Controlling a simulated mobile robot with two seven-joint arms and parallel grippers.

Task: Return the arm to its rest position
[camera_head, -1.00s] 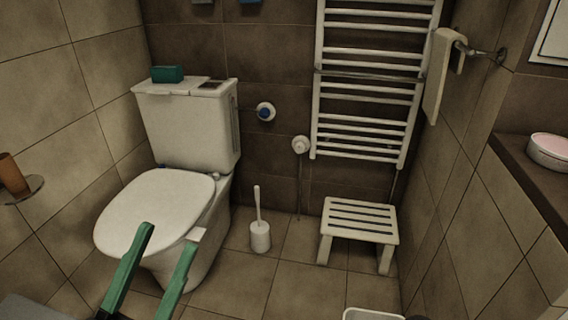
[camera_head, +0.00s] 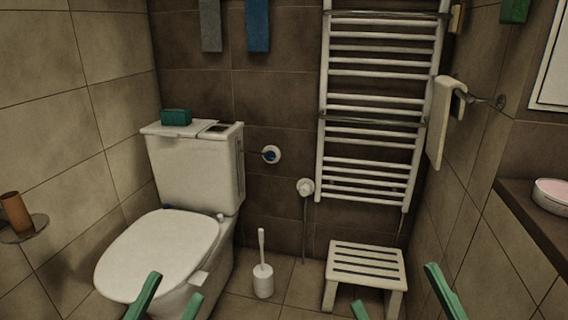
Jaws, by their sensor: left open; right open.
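My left gripper (camera_head: 175,287) is at the bottom edge of the head view, in front of the toilet. Its two green fingers are apart with nothing between them. My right gripper (camera_head: 395,285) is at the bottom right, in front of the white slatted stool. Its two green fingers are wide apart, and I see no object held in them. Only the finger ends of both grippers show; the arms are below the picture.
The white toilet (camera_head: 158,252) stands at left with a green box (camera_head: 176,117) on its cistern. A toilet brush (camera_head: 263,280) stands beside it on the floor. The stool (camera_head: 366,262) is below the towel radiator (camera_head: 370,152). A ledge (camera_head: 530,215) with a pink-topped dish (camera_head: 551,194) is at right.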

